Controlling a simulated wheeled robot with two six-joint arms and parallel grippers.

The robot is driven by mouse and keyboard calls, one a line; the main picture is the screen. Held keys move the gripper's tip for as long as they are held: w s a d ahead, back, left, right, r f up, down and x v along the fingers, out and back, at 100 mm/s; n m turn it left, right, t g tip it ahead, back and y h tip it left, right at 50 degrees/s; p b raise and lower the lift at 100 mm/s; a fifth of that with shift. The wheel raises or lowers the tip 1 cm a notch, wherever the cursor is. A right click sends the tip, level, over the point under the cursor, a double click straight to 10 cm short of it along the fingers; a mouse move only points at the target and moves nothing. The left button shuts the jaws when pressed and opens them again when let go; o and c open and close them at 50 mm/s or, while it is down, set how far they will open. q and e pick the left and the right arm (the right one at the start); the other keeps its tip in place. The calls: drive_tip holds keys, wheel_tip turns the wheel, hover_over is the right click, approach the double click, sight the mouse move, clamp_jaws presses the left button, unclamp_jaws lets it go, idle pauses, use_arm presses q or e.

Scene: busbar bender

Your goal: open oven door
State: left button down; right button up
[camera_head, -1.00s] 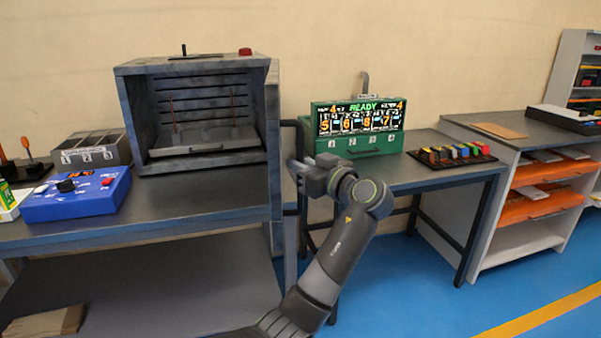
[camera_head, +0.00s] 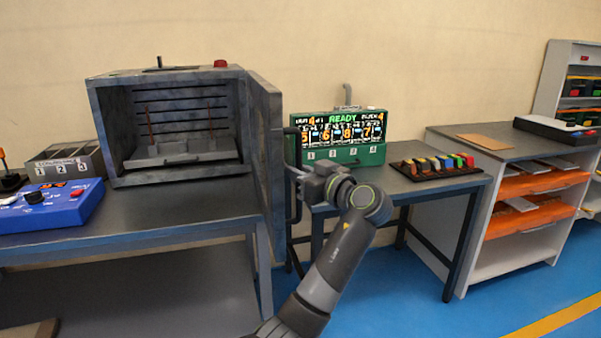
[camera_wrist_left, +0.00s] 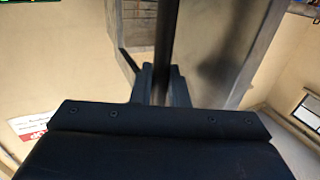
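The oven (camera_head: 165,180) is a grey metal box on the left workbench, with its front open and its inside visible. Its door (camera_head: 266,150) is hinged at the right side and stands swung out towards me. The dark bar handle (camera_head: 291,136) is on the door's outer face. My left gripper (camera_head: 303,174) is at the handle, right of the door. In the left wrist view, its two fingers (camera_wrist_left: 161,88) are closed around the dark bar handle (camera_wrist_left: 166,40). My right gripper is not in view.
A blue control box (camera_head: 52,205) and a grey numbered holder (camera_head: 66,165) stand left of the oven. A green display unit (camera_head: 341,137) and a tray of coloured blocks (camera_head: 436,167) are on the right table. Blue floor is open at the lower right.

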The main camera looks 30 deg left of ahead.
use_arm(q)
drive_tip(key=c, duration=1.8)
unclamp_jaws()
drive_tip(key=shift+o, duration=0.2)
drive_tip(key=shift+a, duration=0.2)
